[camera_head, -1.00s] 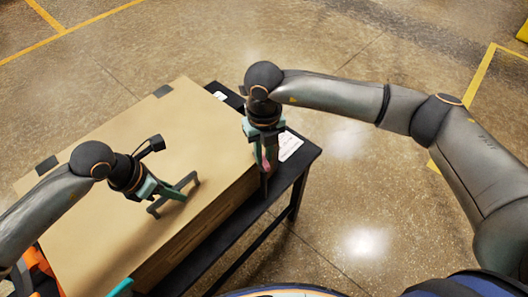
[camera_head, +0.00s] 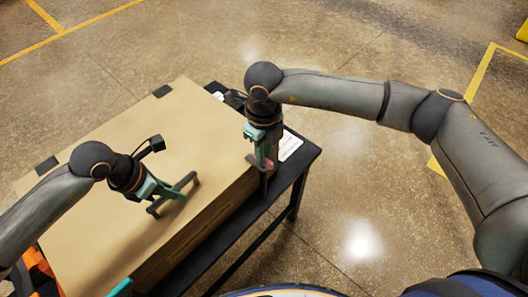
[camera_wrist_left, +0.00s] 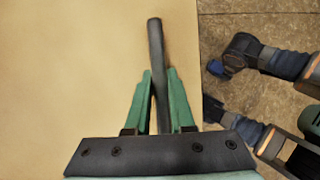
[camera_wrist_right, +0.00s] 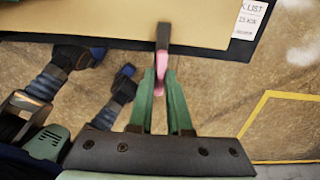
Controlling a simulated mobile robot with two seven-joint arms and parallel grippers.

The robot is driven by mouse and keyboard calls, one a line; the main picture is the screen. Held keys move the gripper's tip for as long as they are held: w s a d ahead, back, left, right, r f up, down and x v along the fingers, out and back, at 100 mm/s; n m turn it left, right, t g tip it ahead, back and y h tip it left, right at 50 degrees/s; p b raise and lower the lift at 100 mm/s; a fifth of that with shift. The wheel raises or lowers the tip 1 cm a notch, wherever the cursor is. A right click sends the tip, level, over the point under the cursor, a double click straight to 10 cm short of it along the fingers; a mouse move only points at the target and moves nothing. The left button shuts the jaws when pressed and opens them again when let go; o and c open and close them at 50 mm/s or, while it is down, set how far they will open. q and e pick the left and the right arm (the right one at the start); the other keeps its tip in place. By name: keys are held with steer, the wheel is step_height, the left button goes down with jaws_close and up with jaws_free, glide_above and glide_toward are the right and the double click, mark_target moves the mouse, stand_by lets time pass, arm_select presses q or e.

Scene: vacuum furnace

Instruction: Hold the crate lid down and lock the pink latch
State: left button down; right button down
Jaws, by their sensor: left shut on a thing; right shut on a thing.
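The closed crate has a wide tan lid (camera_head: 125,150) lying flat on it. A dark bar handle (camera_head: 188,181) stands on the lid near its front right edge. My left gripper (camera_head: 170,193) is shut on this handle. In the left wrist view the handle (camera_wrist_left: 155,45) passes between the green fingers (camera_wrist_left: 158,85). The pink latch (camera_head: 268,163) is at the crate's right side, partly hidden by my right gripper (camera_head: 262,153). In the right wrist view the green fingers (camera_wrist_right: 160,82) are shut on the pink latch (camera_wrist_right: 162,62), and its dark end (camera_wrist_right: 163,36) overlaps the lid edge.
The crate stands on a black table (camera_head: 250,215). A white paper label (camera_head: 289,146) lies on the table to the right of the latch. Orange items (camera_head: 38,262) are at the lower left. The floor to the right is open, with yellow lines (camera_head: 478,80).

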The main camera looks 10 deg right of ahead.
arm_select(q)
steer(key=shift+w+a+f, duration=0.25)
steer(key=shift+w+a, duration=0.1)
steer(key=shift+a, duration=0.15)
arm_select(e)
steer(key=shift+s+d+f, duration=0.1)
steer(key=shift+s+f, duration=0.15)
steer(key=shift+s, duration=0.05)
steer(key=c, duration=0.9)
jaws_free()
steer(key=shift+w+r, duration=0.15)
steer(key=shift+o, duration=0.2)
step_height(320, 180, up, 12)
steer(key=shift+r, duration=0.1)
arm_select(q)
steer(key=c, duration=1.2)
jaws_free()
steer(key=o, duration=0.3)
steer(key=shift+w, duration=0.15)
steer(key=shift+o, duration=1)
steer(key=shift+d, duration=0.1)
